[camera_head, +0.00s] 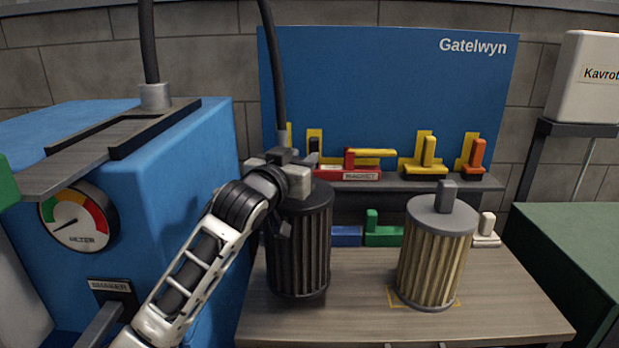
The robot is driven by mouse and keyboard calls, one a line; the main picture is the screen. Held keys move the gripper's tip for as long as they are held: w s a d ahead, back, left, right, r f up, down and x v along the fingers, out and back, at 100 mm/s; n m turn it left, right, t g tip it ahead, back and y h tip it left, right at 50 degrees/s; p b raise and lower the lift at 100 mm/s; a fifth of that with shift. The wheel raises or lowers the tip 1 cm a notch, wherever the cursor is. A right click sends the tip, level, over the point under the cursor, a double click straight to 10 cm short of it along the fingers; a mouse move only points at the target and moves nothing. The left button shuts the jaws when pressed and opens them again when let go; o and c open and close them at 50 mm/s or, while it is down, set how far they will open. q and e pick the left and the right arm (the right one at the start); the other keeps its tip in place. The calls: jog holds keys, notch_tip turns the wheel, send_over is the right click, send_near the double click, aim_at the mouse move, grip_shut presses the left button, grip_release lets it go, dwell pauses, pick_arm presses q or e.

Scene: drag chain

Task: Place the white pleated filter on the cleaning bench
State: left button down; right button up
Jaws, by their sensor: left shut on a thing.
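A cream-coloured pleated filter (432,262) with a grey cap and a grey top knob stands upright on the wooden bench top (375,322), inside a yellow outline. A dark grey pleated filter (299,245) is upright to its left, apart from it. My left gripper (291,177) is at the top of the dark filter and shut on it; its grip point is mostly hidden by the gripper. I cannot tell whether the dark filter's base touches the bench. No plain white filter shows. My right gripper is not in view.
A blue machine (180,170) with a gauge (78,217) stands at the left. A dark hose (273,75) comes down to the gripper area. A shelf (400,183) with coloured clamps lies behind. A green cabinet (575,240) is at the right. The bench front is clear.

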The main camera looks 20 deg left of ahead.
pick_arm(q)
jog(key=shift+w+f, duration=0.15)
jog(key=shift+f, duration=0.1)
jog(key=f, duration=0.1)
jog(key=w+f, duration=0.1)
jog(key=f, duration=0.1)
jog(key=shift+w+f, duration=0.1)
jog(key=shift+w, duration=0.15)
jog(key=shift+s+f+b, duration=0.15)
jog(key=shift+f+b, duration=0.3)
jog(key=shift+b, duration=0.3)
jog(key=shift+s+f, duration=0.1)
jog(key=c, duration=1.5)
grip_release()
jog(key=shift+f, duration=0.2)
jog(key=o, duration=0.4)
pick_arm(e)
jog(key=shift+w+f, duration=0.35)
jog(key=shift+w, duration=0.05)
